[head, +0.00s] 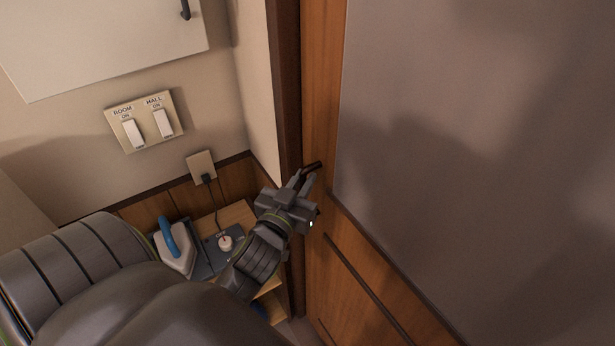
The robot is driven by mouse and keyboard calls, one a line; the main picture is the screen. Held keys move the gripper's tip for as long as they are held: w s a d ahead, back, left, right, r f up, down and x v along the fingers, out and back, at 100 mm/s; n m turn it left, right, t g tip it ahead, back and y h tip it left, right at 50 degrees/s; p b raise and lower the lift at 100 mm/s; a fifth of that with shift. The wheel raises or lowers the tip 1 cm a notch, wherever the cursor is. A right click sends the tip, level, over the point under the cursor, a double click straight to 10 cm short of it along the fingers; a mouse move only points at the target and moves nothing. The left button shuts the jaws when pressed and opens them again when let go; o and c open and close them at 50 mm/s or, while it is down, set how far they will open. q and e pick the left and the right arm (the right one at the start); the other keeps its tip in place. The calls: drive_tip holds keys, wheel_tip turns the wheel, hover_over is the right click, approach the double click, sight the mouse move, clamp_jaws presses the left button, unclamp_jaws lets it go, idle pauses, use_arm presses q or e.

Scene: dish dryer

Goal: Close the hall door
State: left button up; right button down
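The hall door (480,120) fills the right half of the head view, with a large grey panel in a brown wooden frame. Its left edge lies close beside the dark door jamb (285,90); I cannot tell if it is fully shut. A dark handle (313,167) sticks out near that edge. My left gripper (306,180) is at the handle, its fingertips at or just below it. I cannot tell whether the fingers are closed around it. My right gripper is not in view.
A switch plate (144,121) marked ROOM and HALL is on the left wall, below a white cabinet (100,40). A socket (201,166) with a plugged cord is lower. An iron with a blue handle (173,238) stands on a small shelf (238,215) beside my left arm.

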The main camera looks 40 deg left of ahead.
use_arm(q)
drive_tip(key=shift+o, duration=0.4)
drive_tip(key=shift+s+a+f, duration=0.15)
drive_tip(key=shift+s+f, duration=0.05)
drive_tip(key=shift+s, duration=0.3)
drive_tip(key=shift+r, duration=0.2)
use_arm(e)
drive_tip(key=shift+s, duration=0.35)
use_arm(q)
drive_tip(key=shift+s, duration=0.1)
